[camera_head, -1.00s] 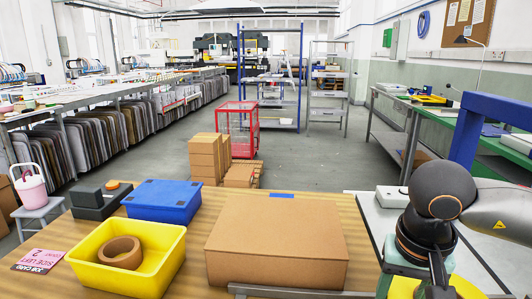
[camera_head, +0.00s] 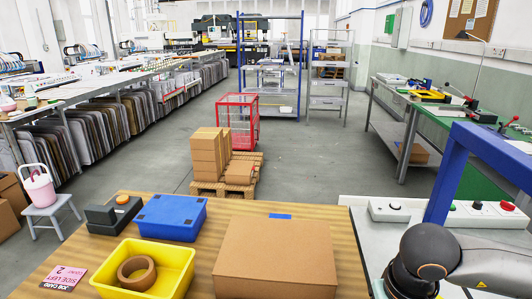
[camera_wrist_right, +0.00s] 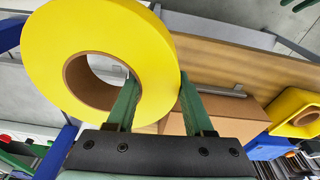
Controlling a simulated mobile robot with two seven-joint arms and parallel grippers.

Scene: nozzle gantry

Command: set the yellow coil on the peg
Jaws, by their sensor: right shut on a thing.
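The yellow coil (camera_wrist_right: 115,32), a thick flat ring with a brown core, fills the upper left of the right wrist view. My right gripper (camera_wrist_right: 158,78) is shut on one side of its ring, with one finger at the hole and the other outside the rim. The coil is held up in the air. In the head view only my right arm shows at the lower right; its gripper and the coil are below the picture. I cannot make out the peg in either view. My left gripper is not in view.
A blue frame post (camera_head: 448,178) rises beside my right arm. A white bench top (camera_head: 365,235) carries a control box (camera_head: 388,211). On the wooden table stand a cardboard box (camera_head: 275,255), a yellow bin (camera_head: 178,262) holding a brown ring, and a blue box (camera_head: 170,217).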

